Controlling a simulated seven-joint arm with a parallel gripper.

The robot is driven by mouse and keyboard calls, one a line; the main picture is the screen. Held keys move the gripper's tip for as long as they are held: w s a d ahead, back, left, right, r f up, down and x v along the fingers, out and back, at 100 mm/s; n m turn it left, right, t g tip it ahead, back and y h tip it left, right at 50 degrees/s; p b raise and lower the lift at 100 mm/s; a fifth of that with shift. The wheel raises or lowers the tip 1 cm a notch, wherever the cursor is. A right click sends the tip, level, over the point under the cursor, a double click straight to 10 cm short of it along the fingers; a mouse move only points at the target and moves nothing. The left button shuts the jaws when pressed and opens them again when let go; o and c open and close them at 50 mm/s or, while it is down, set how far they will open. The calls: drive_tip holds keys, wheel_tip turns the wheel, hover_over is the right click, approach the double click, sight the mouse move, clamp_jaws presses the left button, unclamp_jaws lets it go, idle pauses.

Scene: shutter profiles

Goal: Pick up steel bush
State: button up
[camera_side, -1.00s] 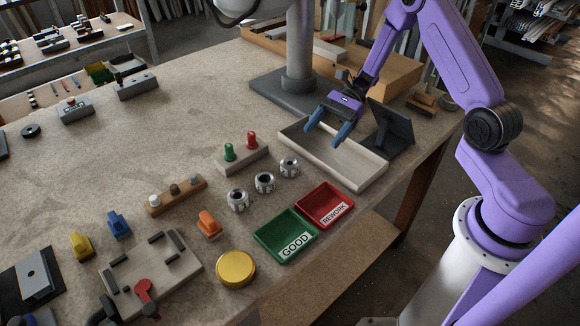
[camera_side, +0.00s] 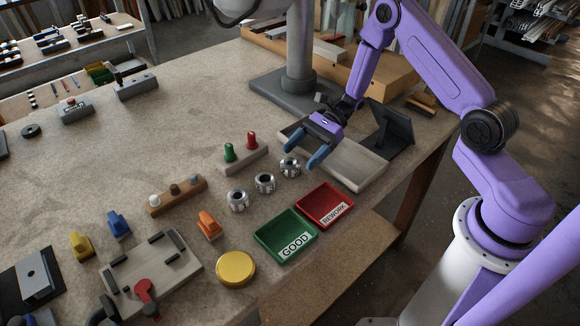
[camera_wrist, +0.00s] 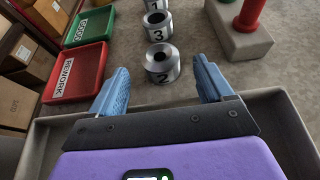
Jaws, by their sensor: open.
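Three steel bushes stand in a row on the bench. In the side view the left one (camera_side: 238,201), the middle one (camera_side: 265,183) and the right one (camera_side: 290,167) are upright and apart. In the wrist view they are labelled: bush 2 (camera_wrist: 162,66) is nearest, bush 3 (camera_wrist: 157,27) is behind it, and bush 1 (camera_wrist: 155,4) is farthest. My gripper (camera_side: 306,158) is open and empty, with blue fingers, just right of the right bush. In the wrist view the fingers (camera_wrist: 161,86) lie either side of bush 2, short of it.
A green GOOD tray (camera_side: 286,235) and a red REWORK tray (camera_side: 325,206) lie in front of the bushes. A block with green and red pegs (camera_side: 243,158) stands behind them. A grey tray (camera_side: 362,170) lies below my gripper.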

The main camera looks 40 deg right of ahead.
sight(294, 161)
drive_tip(key=shift+x, duration=1.7)
drive_tip(key=c, duration=1.3)
drive_tip(key=shift+c, duration=0.2)
drive_tip(key=shift+r, duration=0.15)
